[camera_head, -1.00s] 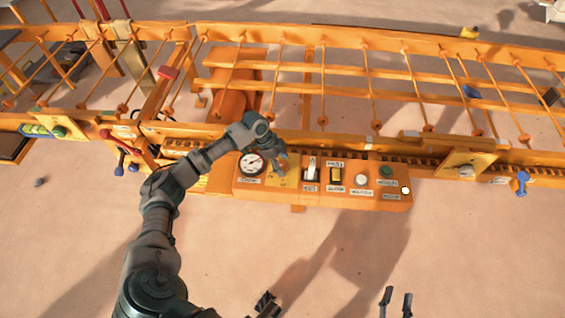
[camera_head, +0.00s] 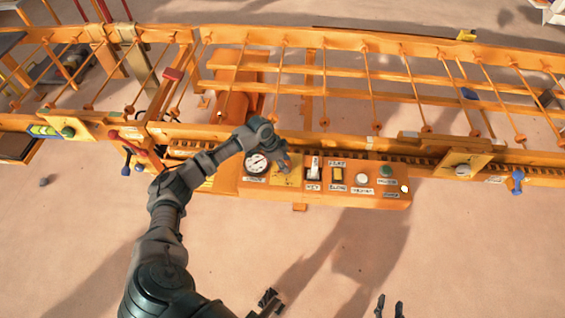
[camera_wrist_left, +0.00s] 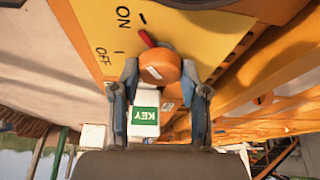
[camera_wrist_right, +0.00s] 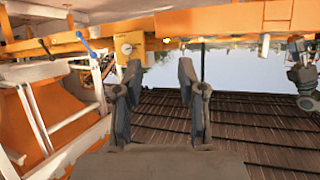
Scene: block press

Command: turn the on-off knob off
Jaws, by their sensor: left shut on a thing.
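The on-off knob (camera_wrist_left: 158,67) is orange with a red pointer, on a yellow plate marked ON and OFF (camera_wrist_left: 95,35). Its pointer is turned toward the ON mark. My left gripper (camera_head: 283,163) is at this plate on the orange control panel (camera_head: 228,184). In the left wrist view its fingers (camera_wrist_left: 160,75) are shut on the knob, one on each side. In the head view the gripper hides the knob. My right gripper (camera_wrist_right: 157,80) is open and empty; its fingertips (camera_head: 389,306) show at the bottom of the head view, away from the panel.
A round gauge (camera_head: 256,164) sits left of the knob plate. To the right are a white key switch (camera_head: 313,170), a yellow switch (camera_head: 337,175), a white button (camera_head: 362,179) and a green button (camera_head: 386,171). Orange railing (camera_head: 340,82) runs behind the panel.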

